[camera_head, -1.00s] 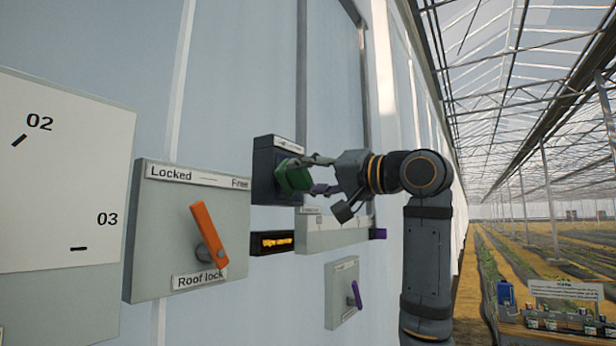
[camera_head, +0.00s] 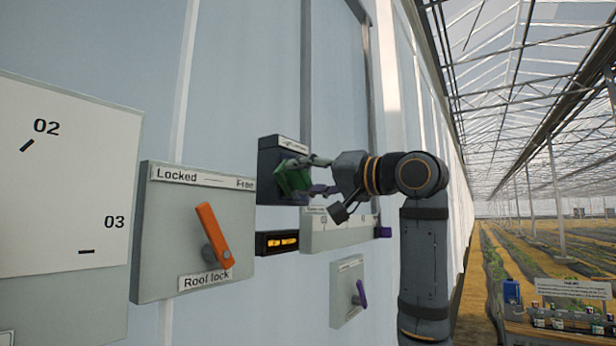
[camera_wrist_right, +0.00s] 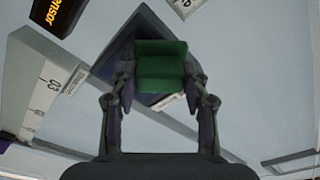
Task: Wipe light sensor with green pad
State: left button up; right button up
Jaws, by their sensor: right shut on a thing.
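The green pad (camera_head: 293,178) is held between the fingers of my right gripper (camera_head: 312,176), which is shut on it. In the right wrist view the green pad (camera_wrist_right: 161,66) sits between both fingertips of the right gripper (camera_wrist_right: 160,84). The light sensor (camera_head: 268,162) is a dark box on the wall with a white label strip on top. The pad is at the front of this box and covers part of it; I cannot tell whether it touches. In the right wrist view the dark box (camera_wrist_right: 121,50) shows behind the pad. My left gripper is not in view.
A lit orange display (camera_head: 277,242) is below the sensor, beside a pale scale panel (camera_head: 340,237) with a purple slider. A roof lock box (camera_head: 170,245) with an orange lever (camera_head: 213,235) juts out at left. A small box (camera_head: 346,290) with a purple lever is lower down.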

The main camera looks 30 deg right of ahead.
jog(key=shift+w+a, duration=0.1)
jog(key=shift+w, duration=0.15)
jog(key=w+d+p, duration=0.1)
jog(key=w+d, duration=0.2)
jog(key=d, duration=0.4)
jog(key=shift+w+d+p, duration=0.15)
jog(key=shift+d+p, duration=0.2)
jog(key=shift+p, duration=0.05)
dwell(0.3)
